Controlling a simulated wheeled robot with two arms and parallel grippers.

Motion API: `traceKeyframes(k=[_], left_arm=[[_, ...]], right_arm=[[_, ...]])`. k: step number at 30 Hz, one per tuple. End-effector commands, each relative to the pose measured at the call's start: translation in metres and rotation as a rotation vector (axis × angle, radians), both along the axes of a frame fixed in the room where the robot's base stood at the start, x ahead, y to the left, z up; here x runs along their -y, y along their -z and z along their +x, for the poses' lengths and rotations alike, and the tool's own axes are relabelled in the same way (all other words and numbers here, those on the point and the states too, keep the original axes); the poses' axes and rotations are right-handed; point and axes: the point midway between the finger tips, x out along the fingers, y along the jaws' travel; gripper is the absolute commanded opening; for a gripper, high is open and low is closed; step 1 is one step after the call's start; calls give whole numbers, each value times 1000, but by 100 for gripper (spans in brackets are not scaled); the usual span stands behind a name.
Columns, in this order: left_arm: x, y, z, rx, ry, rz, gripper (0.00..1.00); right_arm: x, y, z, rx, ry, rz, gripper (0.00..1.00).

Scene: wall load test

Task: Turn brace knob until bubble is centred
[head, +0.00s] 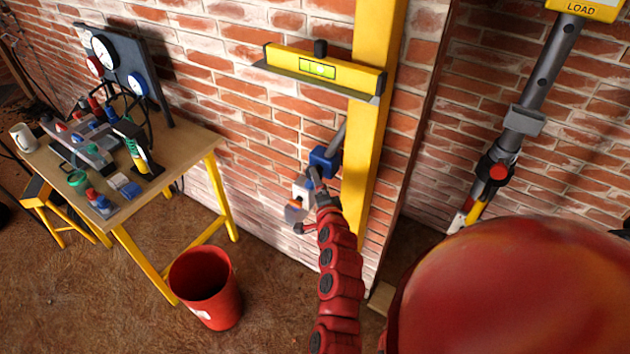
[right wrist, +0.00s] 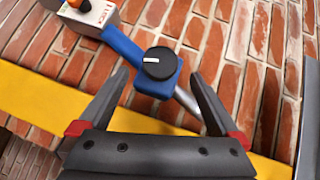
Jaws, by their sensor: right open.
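The black brace knob (right wrist: 159,62) with a white pointer line sits on a blue block (right wrist: 157,84) in the right wrist view. In the head view the blue block (head: 322,161) is beside the yellow post (head: 372,140), low on the brick wall. My right gripper (right wrist: 161,80) is open, with one finger on each side of the knob and block; it holds nothing. It also shows in the head view (head: 321,188), just below the block. A yellow level (head: 355,76) with a green vial (head: 317,68) rests on a ledge above; the bubble's position is too small to tell. My left gripper is not in view.
A white-and-orange box (right wrist: 97,16) is joined to the blue block. A workbench (head: 135,205) with gauges and tools stands at left, a red bucket (head: 204,287) in front of it. A grey strut (head: 540,85) with a LOAD sign (head: 583,8) is at right.

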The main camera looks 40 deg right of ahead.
Motion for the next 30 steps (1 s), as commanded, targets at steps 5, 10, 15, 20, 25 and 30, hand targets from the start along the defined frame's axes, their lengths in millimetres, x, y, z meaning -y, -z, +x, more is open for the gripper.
traceKeyframes(k=[5, 10, 15, 20, 25, 30], left_arm=[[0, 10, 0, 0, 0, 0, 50], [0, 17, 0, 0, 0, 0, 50], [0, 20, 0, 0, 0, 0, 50], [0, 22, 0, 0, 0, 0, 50], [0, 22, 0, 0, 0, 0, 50], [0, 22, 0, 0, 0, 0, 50]], right_arm=[[-14, -3, -30, 0, -1, 1, 98], [-26, -11, -59, 3, 0, -1, 98], [-37, -16, -82, 0, -1, 0, 98], [-41, -20, -94, 1, -1, -2, 98], [-43, -21, -98, 1, 1, -2, 98], [-43, -21, -98, 0, 0, -1, 98]])
